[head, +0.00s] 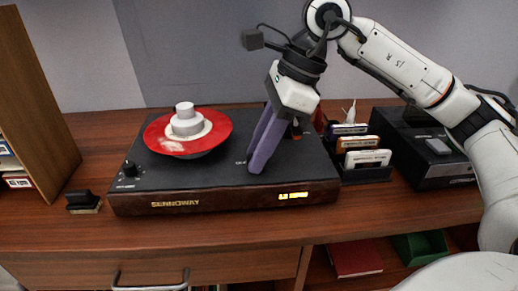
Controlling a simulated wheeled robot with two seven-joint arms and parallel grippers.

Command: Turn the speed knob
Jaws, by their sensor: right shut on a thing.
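The black turntable with a wooden front (220,195) sits on the desk. My right gripper (257,168) comes down from the upper right, with its purple fingers against the right part of the turntable's top. It is shut on the speed knob, which the fingers hide; part of a small printed label shows beside them. Another black knob (130,168) stands at the turntable's front left corner, clear of the gripper. A red record (160,137) with a white stepped weight (186,121) lies on the platter. My left gripper is out of view.
A rack of cartridges (367,158) stands right of the turntable, and a black device (420,150) is beyond it. A small black block (83,201) lies at left near a wooden shelf (28,110). The desk's front strip (200,232) is clear.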

